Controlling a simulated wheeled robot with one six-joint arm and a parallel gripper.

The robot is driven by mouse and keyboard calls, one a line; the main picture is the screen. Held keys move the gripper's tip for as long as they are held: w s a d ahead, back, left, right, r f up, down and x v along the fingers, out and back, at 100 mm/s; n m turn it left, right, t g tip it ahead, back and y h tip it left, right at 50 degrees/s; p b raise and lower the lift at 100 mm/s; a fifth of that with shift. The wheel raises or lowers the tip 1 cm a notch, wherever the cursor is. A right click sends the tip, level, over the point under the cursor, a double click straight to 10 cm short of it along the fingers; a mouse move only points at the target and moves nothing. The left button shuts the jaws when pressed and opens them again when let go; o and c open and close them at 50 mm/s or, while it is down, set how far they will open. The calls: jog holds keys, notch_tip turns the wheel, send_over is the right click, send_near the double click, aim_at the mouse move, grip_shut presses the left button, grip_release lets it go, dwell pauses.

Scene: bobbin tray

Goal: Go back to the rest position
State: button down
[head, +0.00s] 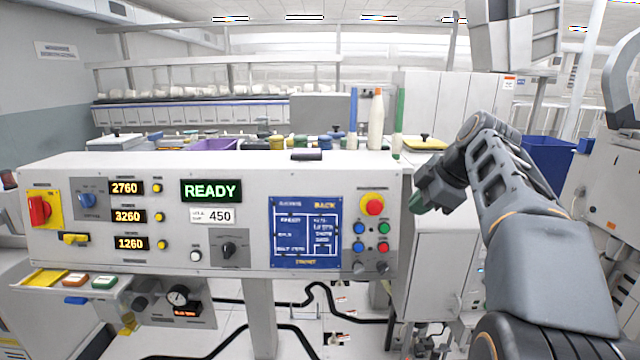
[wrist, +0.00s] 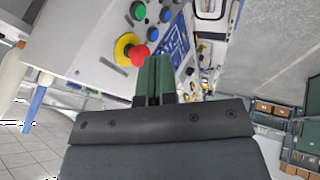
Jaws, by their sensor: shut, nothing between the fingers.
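My gripper (head: 416,203) is at the right end of the control panel in the head view, held beside the panel's edge and pointing down and left. In the wrist view its green fingers (wrist: 153,80) are together with nothing between them. The control panel (head: 120,255) fills the middle of the head view, with a READY display (head: 211,190) and a blue screen (head: 306,232). A red emergency button (head: 372,204) on a yellow ring is left of my gripper. The same button (wrist: 138,54) shows just left of the fingers in the wrist view, apart from them as far as I can tell.
Bobbins and a white cone (head: 376,120) stand behind the panel top. A dark object (head: 306,155) lies on that top. A blue bin (head: 548,155) is behind my arm, and a grey machine (head: 607,200) stands at the far right. Black cables (head: 225,301) run below the panel.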

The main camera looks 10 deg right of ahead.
jog(key=s+a+f+m+g+h, duration=0.1)
jog(key=s+f+m+h, duration=0.15)
jog(key=f+m, duration=1.05)
jog(key=s+a+f+m, duration=0.1)
jog(key=s+a+f, duration=0.8)
jog(key=s+a, duration=0.3)
jog(key=shift+s+m, duration=0.4)
